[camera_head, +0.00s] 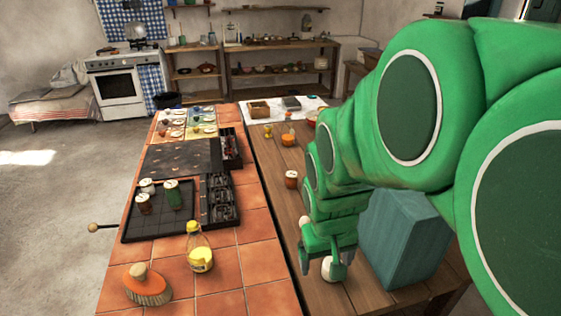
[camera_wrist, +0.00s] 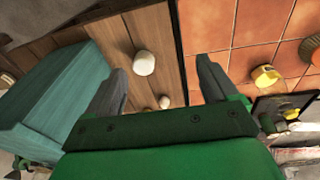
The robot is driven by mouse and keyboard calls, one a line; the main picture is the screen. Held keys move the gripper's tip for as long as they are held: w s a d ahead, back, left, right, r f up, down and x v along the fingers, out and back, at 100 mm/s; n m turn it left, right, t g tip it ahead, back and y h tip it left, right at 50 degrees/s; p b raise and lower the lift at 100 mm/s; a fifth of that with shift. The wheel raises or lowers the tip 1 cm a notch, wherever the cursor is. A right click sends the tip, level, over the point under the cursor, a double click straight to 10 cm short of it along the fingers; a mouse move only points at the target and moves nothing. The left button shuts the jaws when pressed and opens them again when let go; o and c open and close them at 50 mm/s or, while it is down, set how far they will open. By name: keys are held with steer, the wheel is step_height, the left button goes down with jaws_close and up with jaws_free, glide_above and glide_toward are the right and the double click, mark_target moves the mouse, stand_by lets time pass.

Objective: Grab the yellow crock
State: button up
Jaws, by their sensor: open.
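A small yellow vessel (camera_head: 268,131), which looks like the yellow crock, stands far back on the wooden table (camera_head: 262,158). It is too small to make out in detail. My gripper (camera_head: 328,262) is low over the near part of the wooden table, well in front of that vessel. In the wrist view my gripper (camera_wrist: 160,86) has its fingers wide apart with nothing held. A rounded white object (camera_wrist: 144,62) lies on the wood between and beyond the fingers; I cannot tell a gap from contact in the head view.
A blue-green box (camera_head: 405,240) stands right beside my gripper. An orange pot (camera_head: 288,140) and a brown jar (camera_head: 291,179) stand on the wooden table. A yellow-capped bottle (camera_head: 199,252), a brush (camera_head: 146,288) and a black tray (camera_head: 150,225) occupy the tiled counter.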

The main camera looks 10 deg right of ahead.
steer(key=shift+w+d+f+t, duration=2.05)
steer(key=shift+w+d+f, duration=0.7)
steer(key=shift+w, duration=4.05)
steer(key=shift+w+d+f+t, duration=2.1)
steer(key=shift+w+d+f, duration=0.7)
steer(key=shift+w, duration=4)
steer(key=shift+w+d+f+t, duration=2.25)
steer(key=shift+w+d, duration=0.8)
steer(key=shift+w, duration=3.75)
steer(key=shift+w+f+g, duration=0.3)
steer(key=shift+w+f, duration=0.15)
steer(key=shift+w, duration=0.05)
steer(key=shift+c, duration=0.2)
steer(key=c, duration=1.3)
steer(key=shift+r, duration=0.15)
